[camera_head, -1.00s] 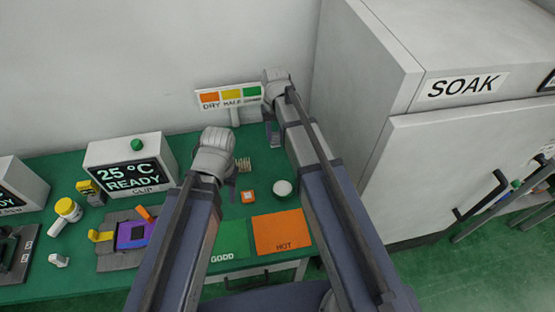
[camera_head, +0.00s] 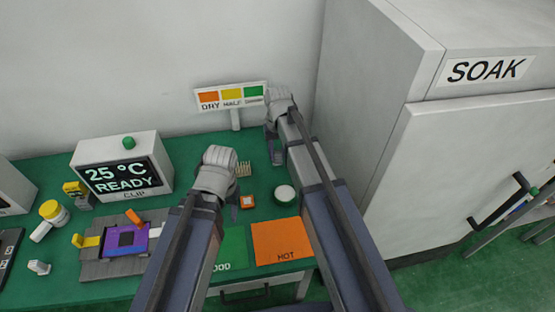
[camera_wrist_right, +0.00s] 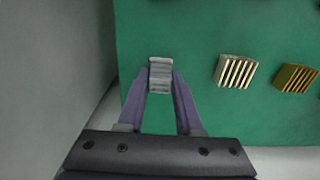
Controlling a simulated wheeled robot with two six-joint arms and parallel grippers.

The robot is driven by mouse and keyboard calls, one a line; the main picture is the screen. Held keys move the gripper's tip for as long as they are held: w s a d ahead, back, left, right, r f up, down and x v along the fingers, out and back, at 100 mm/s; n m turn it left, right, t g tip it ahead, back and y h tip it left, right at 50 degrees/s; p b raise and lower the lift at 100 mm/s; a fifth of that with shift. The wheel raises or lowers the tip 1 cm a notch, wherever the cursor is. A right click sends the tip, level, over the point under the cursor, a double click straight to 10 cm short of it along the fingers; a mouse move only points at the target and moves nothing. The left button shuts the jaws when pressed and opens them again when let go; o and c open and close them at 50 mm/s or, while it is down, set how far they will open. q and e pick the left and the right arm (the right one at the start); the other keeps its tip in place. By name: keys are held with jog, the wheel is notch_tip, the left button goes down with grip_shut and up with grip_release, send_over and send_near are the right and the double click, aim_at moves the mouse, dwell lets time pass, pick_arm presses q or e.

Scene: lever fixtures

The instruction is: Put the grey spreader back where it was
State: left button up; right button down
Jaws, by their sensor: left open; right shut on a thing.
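The grey spreader, a small ribbed grey block (camera_wrist_right: 160,75), sits between the fingertips of my right gripper (camera_wrist_right: 160,84) in the right wrist view. The right gripper is shut on it. In the head view my right gripper (camera_head: 275,150) is at the back right of the green table, near the grey cabinet, and the spreader cannot be made out there. I cannot tell whether the spreader touches the table. My left gripper (camera_head: 232,203) is open over the table, left of the small orange block.
A cream ribbed block (camera_wrist_right: 236,71) and a brass ribbed block (camera_wrist_right: 296,78) lie right of the held spreader. A white-topped jar (camera_head: 285,193) and an orange block (camera_head: 248,202) stand nearby. The SOAK cabinet (camera_head: 470,150) rises at the right; a DRY/HALF sign (camera_head: 231,97) stands behind.

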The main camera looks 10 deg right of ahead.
aim_at(277, 151)
pick_arm(q)
jog(key=shift+f+b, duration=0.35)
jog(key=shift+f, duration=0.5)
pick_arm(e)
jog(key=shift+f, duration=0.85)
pick_arm(q)
jog(key=shift+f, duration=0.2)
pick_arm(e)
jog(key=shift+f, duration=0.15)
jog(key=c, duration=0.6)
grip_release()
pick_arm(q)
jog(key=shift+r, duration=0.15)
